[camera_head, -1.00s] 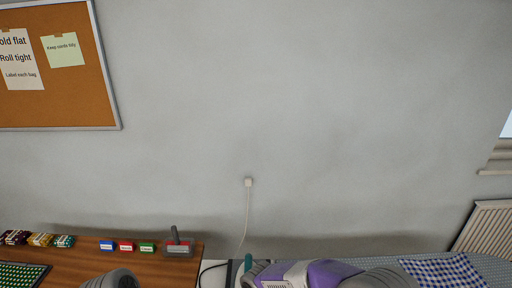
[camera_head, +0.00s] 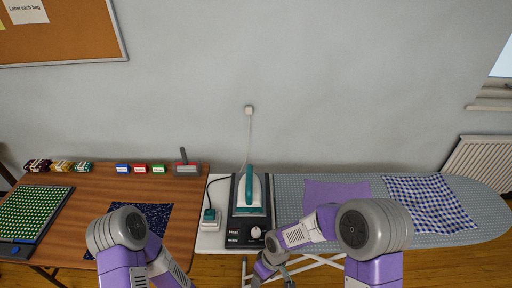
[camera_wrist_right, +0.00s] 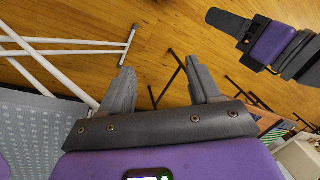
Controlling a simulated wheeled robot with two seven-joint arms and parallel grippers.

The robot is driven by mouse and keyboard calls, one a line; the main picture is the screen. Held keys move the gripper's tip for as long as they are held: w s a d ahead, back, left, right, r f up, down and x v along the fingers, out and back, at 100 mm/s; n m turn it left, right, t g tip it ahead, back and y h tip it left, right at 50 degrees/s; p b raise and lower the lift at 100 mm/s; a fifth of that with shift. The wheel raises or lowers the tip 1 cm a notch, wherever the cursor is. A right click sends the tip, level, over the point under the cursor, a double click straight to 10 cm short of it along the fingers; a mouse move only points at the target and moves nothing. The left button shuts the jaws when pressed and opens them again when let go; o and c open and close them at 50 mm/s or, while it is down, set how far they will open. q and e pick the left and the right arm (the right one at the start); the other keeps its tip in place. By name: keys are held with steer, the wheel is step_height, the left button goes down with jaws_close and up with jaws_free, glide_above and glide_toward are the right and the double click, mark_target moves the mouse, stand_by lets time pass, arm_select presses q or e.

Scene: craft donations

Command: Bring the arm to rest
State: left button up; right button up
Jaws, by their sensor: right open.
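My right gripper (camera_head: 273,279) hangs low at the bottom of the head view, in front of the ironing board's near edge. In the right wrist view its two grey fingers (camera_wrist_right: 160,66) stand apart with nothing between them, above the wooden floor. My right arm bends over the near side of the ironing board. My left arm reaches down over the front of the wooden table, and its hand is below the head view. What looks like my left gripper (camera_wrist_right: 229,22) shows side-on at the top right of the right wrist view; its opening cannot be made out.
A teal and white iron (camera_head: 249,192) stands on a dark base (camera_head: 236,234) beside the ironing board (camera_head: 290,189). A purple cloth (camera_head: 335,192) and a checked cloth (camera_head: 428,202) lie on the board. A dark patterned cloth (camera_head: 155,214) and a green-dotted mat (camera_head: 36,215) lie on the wooden table (camera_head: 95,180).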

arm_select(q)
steer(key=f+b, duration=0.3)
steer(key=shift+s+f, duration=0.25)
steer(key=shift+s, duration=0.15)
arm_select(e)
steer(key=s+d+f+m+t+y, duration=0.1)
steer(key=s+d+f+m, duration=0.2)
steer(key=s+f+m, duration=0.2)
steer(key=s+d+f+m+t, duration=0.1)
steer(key=s+d+f+m, duration=0.3)
steer(key=f, duration=0.6)
steer(key=shift+s+m+y, duration=0.4)
steer(key=shift+s+m, duration=0.4)
